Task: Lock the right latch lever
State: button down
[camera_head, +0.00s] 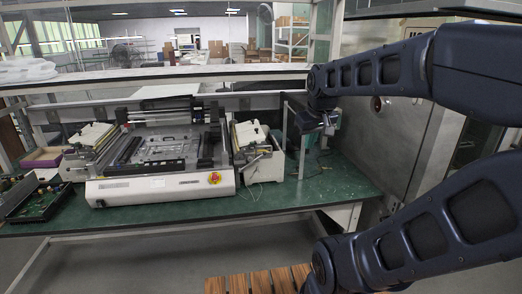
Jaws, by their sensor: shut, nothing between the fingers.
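A white bench machine (160,187) with a grey metal bed stands on the green table. A white side unit with a pale yellow top (250,133) stands at its right end, and a similar unit (92,137) is at its left. The right latch lever is too small to make out for certain. My gripper (302,122) is small and dark in this view. It hangs above the table to the right of the right side unit, apart from it. It is shut and empty.
A red and yellow emergency button (214,178) is on the machine's front right. A grey upright post (302,155) stands near my gripper. A grey metal cabinet (395,145) bounds the right. The green table (270,200) is bare along the front.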

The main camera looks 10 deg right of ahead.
jog(key=w+a+r+n+g, duration=0.15)
jog(key=w+n, duration=0.35)
jog(key=w, duration=0.8)
jog(key=n+g, duration=0.2)
jog(key=n, duration=1)
send_over(262, 155)
notch_tip(262, 155, down, 14)
jog(key=shift+s+f, duration=0.2)
jog(key=shift+s, duration=0.2)
jog(key=shift+d+f, duration=0.1)
jog(key=f, duration=0.9)
jog(key=shift+w+f, duration=0.4)
